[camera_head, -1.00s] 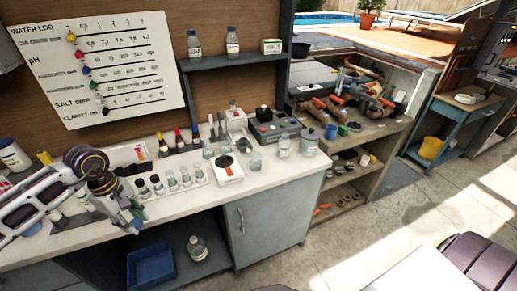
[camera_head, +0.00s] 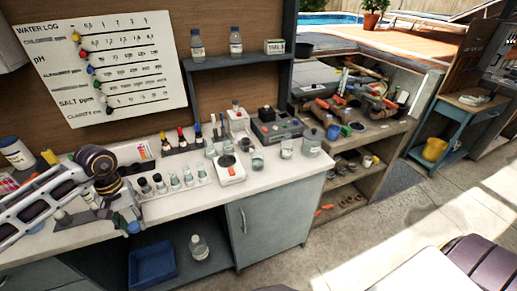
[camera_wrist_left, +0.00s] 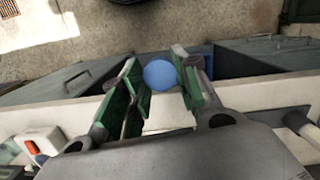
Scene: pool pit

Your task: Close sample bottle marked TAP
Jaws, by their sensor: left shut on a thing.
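My left gripper (camera_head: 126,221) is at the front edge of the white counter (camera_head: 245,188), at the left. In the left wrist view its green-padded fingers (camera_wrist_left: 161,84) are on either side of a round blue cap (camera_wrist_left: 160,75). The cap shows as a small blue patch (camera_head: 133,227) below the fingers in the head view. Whether a bottle is under the cap is hidden. I cannot read TAP on any bottle. A clear bottle (camera_head: 199,248) stands on the lower shelf, and two capped bottles (camera_head: 197,45) (camera_head: 236,43) stand on the wall shelf. My right gripper is out of view.
A rack of small vials (camera_head: 175,182) and a white device with a dark round top (camera_head: 229,170) stand on the counter close by. Glass jars (camera_head: 310,143) stand further right. A blue bin (camera_head: 152,264) sits below. The counter's front strip is mostly clear.

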